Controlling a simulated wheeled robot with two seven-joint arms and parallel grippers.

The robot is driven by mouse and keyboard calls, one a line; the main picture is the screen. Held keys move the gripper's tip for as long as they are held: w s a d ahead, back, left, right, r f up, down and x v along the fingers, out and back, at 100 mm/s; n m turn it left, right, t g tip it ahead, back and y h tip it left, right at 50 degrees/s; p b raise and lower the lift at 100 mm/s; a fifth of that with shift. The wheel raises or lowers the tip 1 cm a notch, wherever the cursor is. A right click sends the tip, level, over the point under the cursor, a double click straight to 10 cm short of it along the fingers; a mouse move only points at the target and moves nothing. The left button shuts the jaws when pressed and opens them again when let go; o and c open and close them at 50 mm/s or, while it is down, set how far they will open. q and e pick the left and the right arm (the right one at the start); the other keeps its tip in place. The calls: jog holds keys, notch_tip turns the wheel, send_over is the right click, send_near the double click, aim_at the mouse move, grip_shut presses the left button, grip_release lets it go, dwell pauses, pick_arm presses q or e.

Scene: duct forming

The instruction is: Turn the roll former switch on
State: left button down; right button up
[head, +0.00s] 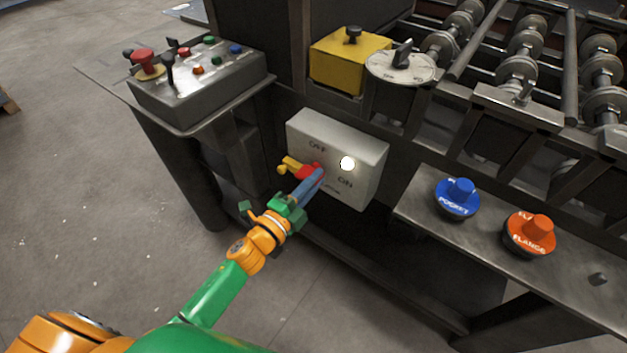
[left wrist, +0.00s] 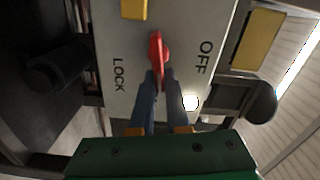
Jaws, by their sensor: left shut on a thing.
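The roll former switch is a pale box (head: 362,150) on the front of the machine, with OFF and ON lettering. A white round lamp (head: 347,163) on it looks bright. Its red handle (head: 309,170) is partly hidden by my fingers. In the left wrist view the red handle (left wrist: 157,48) stands between the words LOCK and OFF, with a yellow part (left wrist: 134,8) beyond it. My left gripper (head: 318,176) is at the box face, with its blue fingers shut on the red handle. My right gripper is not in view.
A control panel (head: 205,88) with a red button and levers stands at left. A yellow block (head: 345,62) and a round dial (head: 401,66) sit above the box. A blue knob (head: 457,200) and an orange knob (head: 531,235) rest on the shelf at right.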

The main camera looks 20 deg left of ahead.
pick_arm(q)
jog(key=shift+f+m+b, duration=0.3)
jog(key=shift+m, duration=0.7)
jog(key=c, duration=0.9)
grip_release()
jog(key=v, duration=0.7)
